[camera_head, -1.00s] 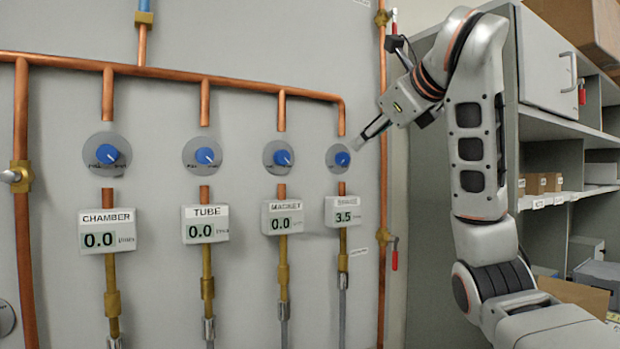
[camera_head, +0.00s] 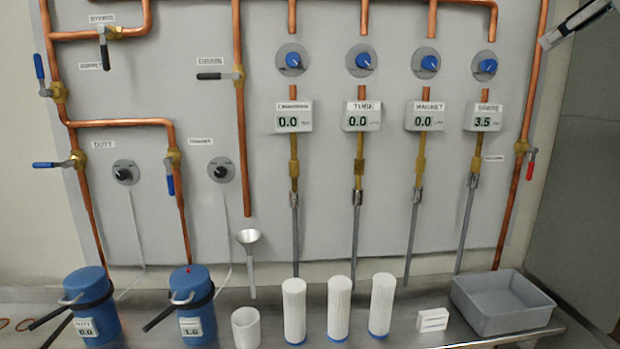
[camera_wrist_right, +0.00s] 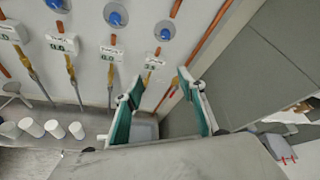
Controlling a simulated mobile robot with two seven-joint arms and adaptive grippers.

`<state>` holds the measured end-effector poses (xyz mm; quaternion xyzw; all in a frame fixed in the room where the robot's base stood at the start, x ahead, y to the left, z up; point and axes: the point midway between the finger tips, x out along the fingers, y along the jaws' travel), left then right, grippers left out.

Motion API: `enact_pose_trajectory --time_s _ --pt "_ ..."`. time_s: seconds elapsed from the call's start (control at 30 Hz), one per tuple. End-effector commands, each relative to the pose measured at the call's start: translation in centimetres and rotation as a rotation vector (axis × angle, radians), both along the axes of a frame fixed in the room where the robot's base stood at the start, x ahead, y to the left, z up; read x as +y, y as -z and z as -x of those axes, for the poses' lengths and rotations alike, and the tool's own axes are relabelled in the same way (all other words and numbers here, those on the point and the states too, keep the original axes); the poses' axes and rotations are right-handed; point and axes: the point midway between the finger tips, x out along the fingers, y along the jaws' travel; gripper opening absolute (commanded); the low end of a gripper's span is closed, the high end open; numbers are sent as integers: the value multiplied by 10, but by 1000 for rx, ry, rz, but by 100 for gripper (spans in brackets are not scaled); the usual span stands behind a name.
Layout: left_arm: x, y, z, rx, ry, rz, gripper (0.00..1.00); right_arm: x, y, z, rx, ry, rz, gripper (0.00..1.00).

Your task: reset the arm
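My right gripper (camera_head: 548,40) shows only in part at the top right corner of the head view, apart from the wall panel and its knobs. In the right wrist view its two green-padded fingers (camera_wrist_right: 159,80) are spread wide with nothing between them. The blue knob (camera_head: 487,66) of the fourth gauge is to the left of the gripper, with a meter (camera_head: 483,118) below it reading 3.5. The other meters, chamber (camera_head: 293,117), tube (camera_head: 361,116) and magnet (camera_head: 424,116), read 0.0. My left gripper is not in view.
A grey bin (camera_head: 505,300), a small white box (camera_head: 432,320), several white cylinders and two blue canisters, one at the left (camera_head: 92,305) and one beside it (camera_head: 190,303), stand on the metal bench below the panel. A grey cabinet side (camera_wrist_right: 255,85) is right of my gripper.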

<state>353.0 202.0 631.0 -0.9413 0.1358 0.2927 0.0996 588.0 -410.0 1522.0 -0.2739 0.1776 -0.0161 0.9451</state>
Motion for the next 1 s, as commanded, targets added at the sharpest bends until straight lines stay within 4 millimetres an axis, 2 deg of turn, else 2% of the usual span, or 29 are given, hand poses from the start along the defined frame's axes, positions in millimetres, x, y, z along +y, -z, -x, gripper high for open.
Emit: enact_pose_trajectory --time_s 0.07,0.2,0.4,0.53,0.63,0.73,0.83,0.93,1.0 --pt "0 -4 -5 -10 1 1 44 -4 6 -6 6 20 5 40" --pt "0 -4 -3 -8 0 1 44 -37 37 -32 7 177 49 40" --pt "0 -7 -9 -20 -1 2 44 -86 83 -56 -2 415 155 40" --pt "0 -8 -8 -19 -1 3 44 -118 120 -63 -17 602 279 40" --pt "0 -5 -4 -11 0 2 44 -138 147 -60 -41 744 415 40" --pt "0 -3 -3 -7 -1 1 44 -147 170 -52 -75 858 573 40" --pt "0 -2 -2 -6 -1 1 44 -144 189 -43 -115 939 752 40" --pt "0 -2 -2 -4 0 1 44 -129 207 -34 -161 985 946 40" --pt "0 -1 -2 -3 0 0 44 -112 220 -30 -195 991 1089 40"
